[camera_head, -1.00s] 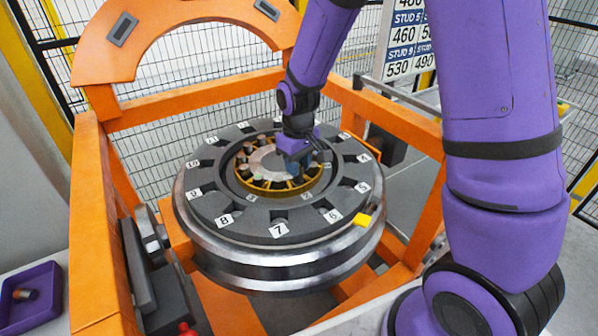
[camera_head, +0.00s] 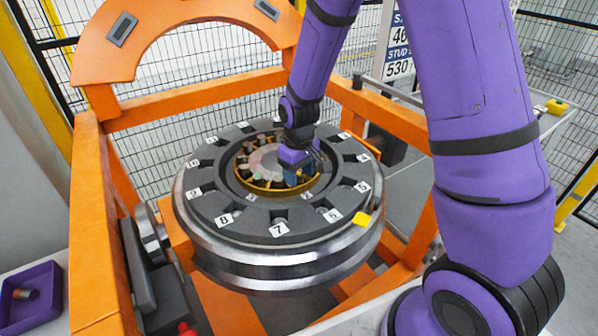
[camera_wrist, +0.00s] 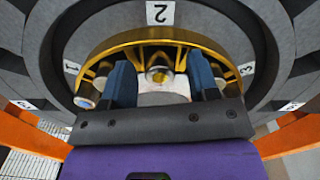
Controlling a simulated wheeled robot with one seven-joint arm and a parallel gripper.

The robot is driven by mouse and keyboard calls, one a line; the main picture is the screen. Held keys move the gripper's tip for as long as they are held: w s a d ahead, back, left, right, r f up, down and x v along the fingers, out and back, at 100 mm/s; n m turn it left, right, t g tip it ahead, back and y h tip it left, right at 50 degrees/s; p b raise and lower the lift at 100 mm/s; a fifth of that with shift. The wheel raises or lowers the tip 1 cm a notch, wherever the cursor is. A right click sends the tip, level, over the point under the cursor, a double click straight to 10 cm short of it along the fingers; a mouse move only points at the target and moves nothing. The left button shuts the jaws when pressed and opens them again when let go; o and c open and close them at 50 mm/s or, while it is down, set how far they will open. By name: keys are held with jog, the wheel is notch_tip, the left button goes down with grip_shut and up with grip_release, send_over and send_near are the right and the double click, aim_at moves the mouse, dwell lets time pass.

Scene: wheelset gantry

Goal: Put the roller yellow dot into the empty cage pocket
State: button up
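My gripper (camera_wrist: 161,84) points down at the near side of the gold cage (camera_head: 260,188) in the middle of the wheel hub; it also shows in the head view (camera_head: 300,180). Its two blue fingers stand apart. Between them in the wrist view is a round end with a yellowish centre (camera_wrist: 159,74), seemingly the yellow-dot roller, in the gold cage; gaps show on both sides of it. Several other rollers sit around the cage, one at the left in the wrist view (camera_wrist: 87,93). My gripper hides part of the cage, and I cannot tell which pocket is empty.
The grey ring (camera_head: 300,229) around the cage has numbered slots. An orange gantry frame (camera_head: 97,220) surrounds the wheel. A purple tray (camera_head: 47,274) at far left holds a small cylindrical part (camera_head: 25,294).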

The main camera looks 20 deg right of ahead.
aim_at(299, 173)
jog(key=shift+r, duration=0.1)
notch_tip(299, 173, up, 12)
jog(key=s+d+r+m+t, duration=0.2)
jog(key=s+d+r+t, duration=0.15)
jog(key=s+r, duration=0.8)
jog(key=s+d+r+m+t, duration=0.1)
jog(key=s+r, duration=0.2)
jog(key=s, duration=0.3)
jog(key=s+d+r+m, duration=0.1)
jog(key=s+d+r, duration=0.1)
jog(key=s, duration=0.5)
jog(key=shift+s+d+r+m+t, duration=0.25)
jog(key=shift+r+m+t, duration=0.1)
jog(key=shift+r, duration=0.5)
jog(key=shift+c, duration=0.2)
